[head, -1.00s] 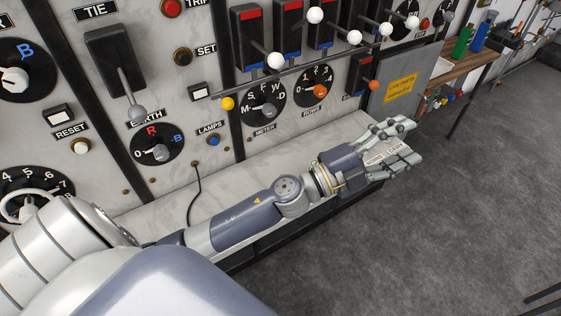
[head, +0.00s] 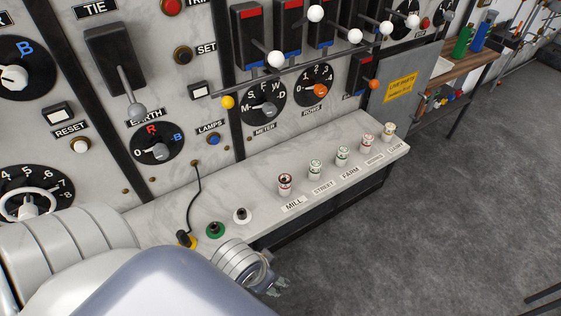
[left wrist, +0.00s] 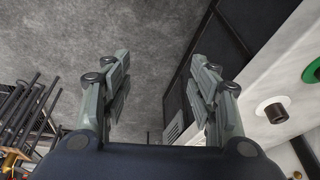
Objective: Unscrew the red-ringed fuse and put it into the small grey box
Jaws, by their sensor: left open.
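The fuse with a dark red ring (head: 285,184) stands upright on the pale ledge above the MILL label in the head view. Two green-ringed fuses (head: 315,169) (head: 342,155) and two paler fuses (head: 368,143) (head: 389,131) stand to its right in a row. My left gripper (head: 273,285) is low in front of the ledge, partly behind my arm, apart from the fuses. In the left wrist view it is open and empty (left wrist: 161,85), with floor between its fingers. I cannot make out the small grey box. My right gripper is not in view.
The ledge (head: 258,218) also carries a green socket (head: 214,230), a white one (head: 241,215) and a plug with a black cable (head: 186,239). Switches and knobs cover the panel behind. A grey cabinet (head: 400,90) stands at the right. The floor in front is clear.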

